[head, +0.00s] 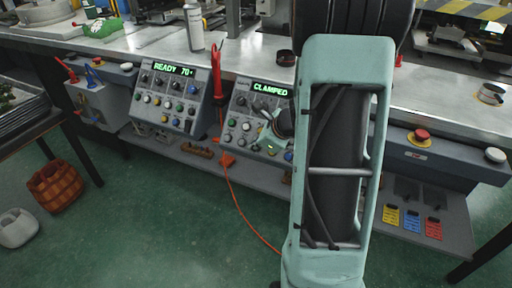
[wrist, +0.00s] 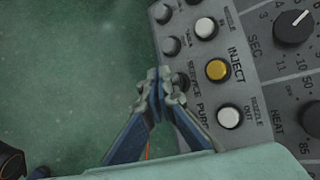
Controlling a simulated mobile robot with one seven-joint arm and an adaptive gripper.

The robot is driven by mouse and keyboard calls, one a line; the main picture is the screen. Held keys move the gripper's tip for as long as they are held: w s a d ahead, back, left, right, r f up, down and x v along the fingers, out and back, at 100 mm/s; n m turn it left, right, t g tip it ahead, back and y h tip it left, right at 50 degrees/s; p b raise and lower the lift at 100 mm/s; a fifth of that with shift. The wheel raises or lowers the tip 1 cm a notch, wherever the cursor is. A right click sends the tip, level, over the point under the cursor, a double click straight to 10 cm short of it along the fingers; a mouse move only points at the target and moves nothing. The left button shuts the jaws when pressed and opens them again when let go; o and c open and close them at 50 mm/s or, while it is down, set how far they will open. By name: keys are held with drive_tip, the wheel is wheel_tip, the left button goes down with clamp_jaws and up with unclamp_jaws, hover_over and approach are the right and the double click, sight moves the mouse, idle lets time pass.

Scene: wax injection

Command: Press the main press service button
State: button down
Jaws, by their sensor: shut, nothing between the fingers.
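In the wrist view, a grey control panel (wrist: 275,75) fills the right side. A small dark button (wrist: 182,80) by the label "SERVICE" sits near its left edge. My gripper (wrist: 163,76) is shut and empty, its tips just left of that button and partly over the panel edge. I cannot tell whether they touch. The button by "PURGE" is hidden behind a finger. In the head view, my gripper (head: 270,122) is at the front of the console with the "CLAMPED" display (head: 270,88), with my arm covering its right part.
The yellow INJECT button (wrist: 218,69) and white nozzle buttons (wrist: 205,27) (wrist: 229,117) are close by. A second console (head: 168,95) reading "READY 70" stands to the left. An orange cable crosses the floor.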

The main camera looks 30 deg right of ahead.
drive_tip(key=shift+f, duration=0.1)
idle(0.7)
drive_tip(key=shift+w+d+f, duration=0.15)
drive_tip(key=shift+w+d, duration=0.05)
drive_tip(key=shift+d, duration=0.05)
